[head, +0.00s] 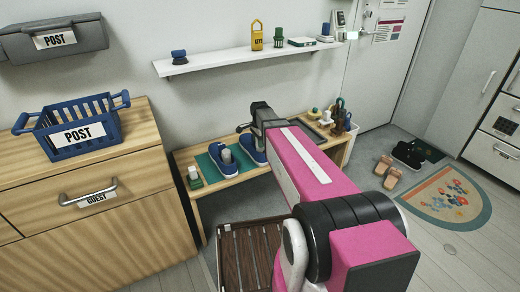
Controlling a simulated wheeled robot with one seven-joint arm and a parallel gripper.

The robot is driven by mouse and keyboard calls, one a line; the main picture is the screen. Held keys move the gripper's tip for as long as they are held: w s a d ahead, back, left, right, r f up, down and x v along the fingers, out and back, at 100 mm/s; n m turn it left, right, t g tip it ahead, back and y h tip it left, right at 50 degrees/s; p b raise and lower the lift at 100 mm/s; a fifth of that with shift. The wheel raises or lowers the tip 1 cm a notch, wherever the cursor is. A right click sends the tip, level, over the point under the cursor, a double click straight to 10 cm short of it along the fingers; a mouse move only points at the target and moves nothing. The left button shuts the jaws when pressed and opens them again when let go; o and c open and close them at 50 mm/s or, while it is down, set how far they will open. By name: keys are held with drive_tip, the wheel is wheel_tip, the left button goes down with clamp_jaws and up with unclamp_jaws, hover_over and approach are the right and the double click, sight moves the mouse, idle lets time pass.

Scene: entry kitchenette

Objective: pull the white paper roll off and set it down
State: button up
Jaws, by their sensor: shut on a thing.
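A pale upright cylinder (226,156), which may be the white paper roll, stands at the left blue shoe (219,166) on a green mat (206,164) on the low wooden bench. A second blue shoe (249,147) is just right of it, partly covered by my arm. The dark end of my arm with my gripper (258,122) is over the bench by the right shoe. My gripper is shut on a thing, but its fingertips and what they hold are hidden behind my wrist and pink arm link.
A small green-and-white object (194,178) stands at the bench's left end. Several small items crowd its right end. A wall shelf (240,60) is above. The wooden cabinet (90,200) with a blue POST basket (75,130) is left. A dark slatted rack (240,262) is in front.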

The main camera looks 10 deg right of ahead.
drive_tip(key=shift+r, duration=2.1)
drive_tip(key=shift+r, duration=1.9)
